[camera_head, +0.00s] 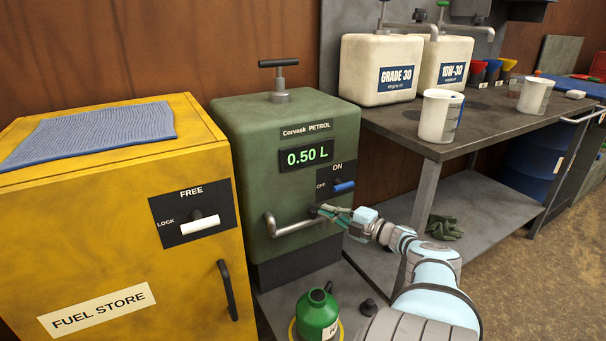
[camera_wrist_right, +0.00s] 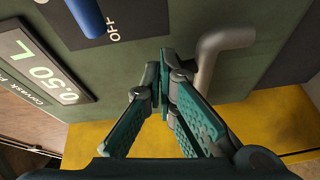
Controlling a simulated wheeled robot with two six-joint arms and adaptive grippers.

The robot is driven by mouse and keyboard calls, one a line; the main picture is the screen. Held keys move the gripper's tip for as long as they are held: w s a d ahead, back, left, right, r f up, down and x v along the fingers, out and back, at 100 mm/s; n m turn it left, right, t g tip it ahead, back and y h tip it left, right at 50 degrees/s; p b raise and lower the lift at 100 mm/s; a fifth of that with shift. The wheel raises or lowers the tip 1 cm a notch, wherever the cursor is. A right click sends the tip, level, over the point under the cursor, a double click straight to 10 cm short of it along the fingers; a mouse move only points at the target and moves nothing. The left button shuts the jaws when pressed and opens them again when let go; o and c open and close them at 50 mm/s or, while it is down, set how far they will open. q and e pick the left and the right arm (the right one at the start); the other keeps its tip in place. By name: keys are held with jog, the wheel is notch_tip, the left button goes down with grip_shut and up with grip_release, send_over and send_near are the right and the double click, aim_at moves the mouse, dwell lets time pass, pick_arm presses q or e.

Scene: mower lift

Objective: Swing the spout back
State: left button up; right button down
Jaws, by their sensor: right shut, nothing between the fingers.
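The spout (camera_head: 292,228) is a bent grey metal pipe low on the front of the green petrol dispenser (camera_head: 240,150). In the head view it lies sideways along the front, with its bent part at the left. My right gripper (camera_head: 320,211) is at the right end of its visible length. In the right wrist view the fingers (camera_wrist_right: 163,72) are together with nothing between them, and the spout (camera_wrist_right: 222,42) is just right of them. I cannot tell whether they touch it. A green can (camera_head: 318,312) with an open neck stands below. My left gripper is not in view.
The display (camera_head: 306,155) reads 0.50 L. A blue-handled switch (camera_head: 343,187) sits just above my gripper. The yellow fuel cabinet (camera_head: 120,230) stands left. A workbench (camera_head: 440,150) with white containers is at right.

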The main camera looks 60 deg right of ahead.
jog(key=shift+s, duration=0.1)
jog(key=s+a, duration=0.1)
jog(key=s, duration=1)
jog(key=shift+s+a+r, duration=0.25)
jog(key=shift+s+a, duration=0.1)
